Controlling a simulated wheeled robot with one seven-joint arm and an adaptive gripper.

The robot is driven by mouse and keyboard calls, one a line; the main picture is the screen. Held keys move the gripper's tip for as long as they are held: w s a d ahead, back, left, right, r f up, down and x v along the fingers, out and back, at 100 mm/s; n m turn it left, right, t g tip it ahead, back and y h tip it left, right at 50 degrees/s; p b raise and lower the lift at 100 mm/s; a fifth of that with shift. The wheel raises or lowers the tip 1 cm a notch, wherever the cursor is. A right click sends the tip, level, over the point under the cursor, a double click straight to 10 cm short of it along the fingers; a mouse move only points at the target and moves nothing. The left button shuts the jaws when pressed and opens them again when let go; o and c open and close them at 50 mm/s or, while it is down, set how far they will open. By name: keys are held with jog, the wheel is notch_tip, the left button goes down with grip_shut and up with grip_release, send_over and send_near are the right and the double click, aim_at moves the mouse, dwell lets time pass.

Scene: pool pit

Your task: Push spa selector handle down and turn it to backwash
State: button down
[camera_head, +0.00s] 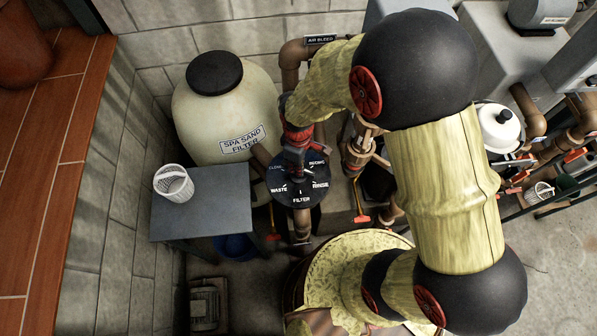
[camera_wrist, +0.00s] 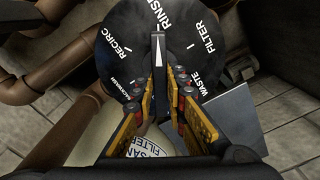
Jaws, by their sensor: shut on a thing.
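The spa selector is a dark round dial (camera_head: 283,190) on a pipe, with white labels including FILTER, WASTE, RINSE and RECIRC. The dial (camera_wrist: 112,25) fills the top of the wrist view. Its narrow grey handle (camera_wrist: 158,50), with a white arrow mark, stands over the middle of the dial. The arrow end lies toward the RINSE and FILTER side; I cannot tell the exact mark. My gripper (camera_wrist: 165,82) comes from above and is shut on the handle. In the head view my gripper (camera_head: 296,135) partly hides the dial's upper side. I cannot tell how far down the handle sits.
The cream spa sand filter tank (camera_head: 200,110) stands left behind the dial. A grey table (camera_head: 215,205) bearing a white basket (camera_head: 174,184) is at the left. Brown pipes (camera_head: 357,155) and orange-handled valves (camera_head: 361,217) are close on the right. A wall closes the left side.

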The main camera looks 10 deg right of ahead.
jog(key=shift+f, duration=0.4)
jog(key=n, duration=0.5)
jog(key=shift+n, duration=0.4)
jog(key=n, duration=0.6)
jog(key=c, duration=1.7)
grip_release()
notch_tip(320, 180, up, 7)
jog(key=p, duration=0.5)
jog(key=shift+r, duration=0.1)
